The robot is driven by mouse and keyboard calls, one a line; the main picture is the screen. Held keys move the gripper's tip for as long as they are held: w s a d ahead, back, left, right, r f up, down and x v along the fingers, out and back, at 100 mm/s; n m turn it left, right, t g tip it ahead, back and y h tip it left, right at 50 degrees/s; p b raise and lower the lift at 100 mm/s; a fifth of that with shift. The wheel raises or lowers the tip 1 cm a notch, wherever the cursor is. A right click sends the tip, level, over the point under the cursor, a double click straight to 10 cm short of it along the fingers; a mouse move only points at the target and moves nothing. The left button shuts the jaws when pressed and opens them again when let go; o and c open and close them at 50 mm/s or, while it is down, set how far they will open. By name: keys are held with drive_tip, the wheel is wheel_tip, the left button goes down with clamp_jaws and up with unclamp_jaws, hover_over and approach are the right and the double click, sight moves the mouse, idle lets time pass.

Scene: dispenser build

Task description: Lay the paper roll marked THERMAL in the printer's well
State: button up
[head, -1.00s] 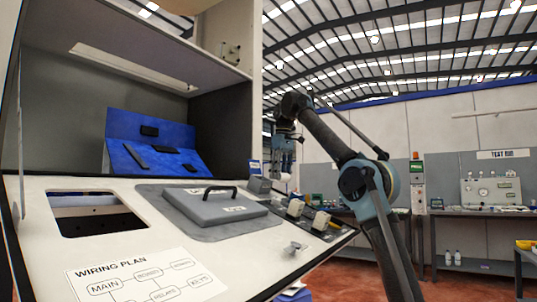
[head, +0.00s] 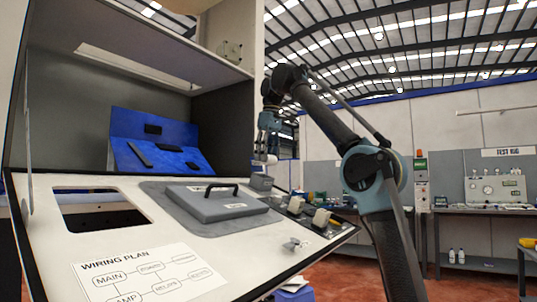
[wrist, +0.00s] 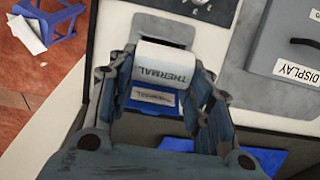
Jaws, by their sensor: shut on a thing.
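My gripper (wrist: 162,80) is shut on the white paper roll (wrist: 168,62), with a finger on either side. The word THERMAL reads on the roll in the wrist view. In the head view my gripper (head: 267,147) points down, with the roll (head: 264,159) just above a small grey box, likely the printer (head: 261,182), at the panel's right edge. In the wrist view a dark opening (wrist: 166,43) in a grey surface shows partly behind the roll. I cannot tell the gap between roll and box. A THERMAL label (wrist: 155,97) on a blue thing shows below the roll.
A grey DISPLAY lid (head: 215,203) with a black handle lies left of the printer. Several small parts (head: 305,210) stand along the panel's right edge. A rectangular cutout (head: 95,208) and a wiring plan (head: 148,272) are further left. A blue stool (wrist: 45,28) is on the floor.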

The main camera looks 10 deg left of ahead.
drive_tip(key=shift+w+a+f, duration=0.1)
drive_tip(key=shift+a+f, duration=0.1)
drive_tip(key=shift+f, duration=0.45)
drive_tip(key=shift+w+a+f, duration=0.1)
drive_tip(key=shift+a+f, duration=0.15)
drive_tip(key=shift+f, duration=0.35)
drive_tip(key=shift+w+a+f, duration=0.1)
drive_tip(key=shift+a+f, duration=0.1)
drive_tip(key=shift+f, duration=0.45)
drive_tip(key=shift+o, duration=0.2)
drive_tip(key=shift+a+f, duration=0.2)
drive_tip(key=shift+f, duration=0.2)
drive_tip(key=o, duration=1.2)
drive_tip(key=shift+a+f, duration=0.1)
drive_tip(key=shift+a, duration=0.05)
